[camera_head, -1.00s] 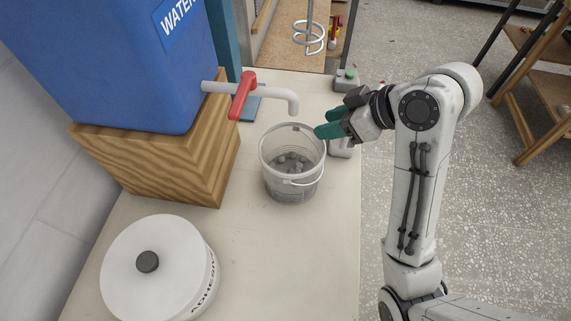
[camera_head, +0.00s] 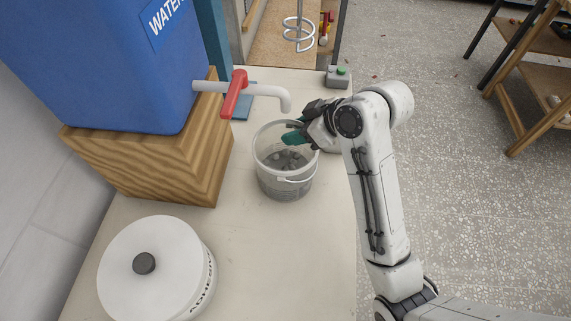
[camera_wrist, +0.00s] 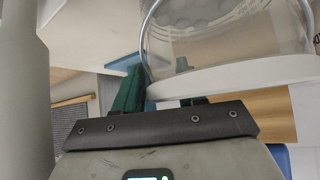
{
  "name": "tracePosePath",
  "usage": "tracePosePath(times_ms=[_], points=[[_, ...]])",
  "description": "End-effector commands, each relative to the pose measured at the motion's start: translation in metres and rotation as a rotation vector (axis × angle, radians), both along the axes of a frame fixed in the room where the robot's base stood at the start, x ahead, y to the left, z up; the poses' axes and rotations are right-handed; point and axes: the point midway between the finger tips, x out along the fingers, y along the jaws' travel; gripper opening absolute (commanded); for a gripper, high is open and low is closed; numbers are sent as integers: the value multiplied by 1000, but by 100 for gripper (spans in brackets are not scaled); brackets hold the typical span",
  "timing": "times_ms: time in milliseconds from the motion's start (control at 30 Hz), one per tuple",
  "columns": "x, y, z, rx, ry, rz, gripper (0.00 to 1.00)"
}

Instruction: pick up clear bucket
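The clear bucket (camera_head: 284,182) stands upright on the pale worktop, with grey lumps inside and a thin handle at its front. My gripper (camera_head: 295,132) is at the bucket's upper right rim, with a green finger showing over the bucket's mouth. In the wrist view, the bucket (camera_wrist: 225,45) fills the upper right and its white rim crosses the picture. My gripper (camera_wrist: 160,92) has its fingers apart there. The left green finger is beside the rim's end; the other is partly hidden behind the rim. I cannot tell whether either finger touches the bucket.
A white tap with a red lever (camera_head: 234,93) reaches out from the blue water tank (camera_head: 110,65) just behind the bucket. A white lidded adhesive tub (camera_head: 155,268) stands front left. A grey box with a green button (camera_head: 338,76) is behind. The worktop before the bucket is clear.

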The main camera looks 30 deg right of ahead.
Motion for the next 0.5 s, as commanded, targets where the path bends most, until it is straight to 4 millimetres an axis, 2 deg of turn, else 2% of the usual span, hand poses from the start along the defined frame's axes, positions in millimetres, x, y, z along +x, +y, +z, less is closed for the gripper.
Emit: tracePosePath(times_ms=[67, 400, 500], points=[[0, 0, 0, 0, 0, 0, 33], [0, -1, 0, 0, 0, -1, 0], [0, -1, 0, -1, 1, -1, 0]])
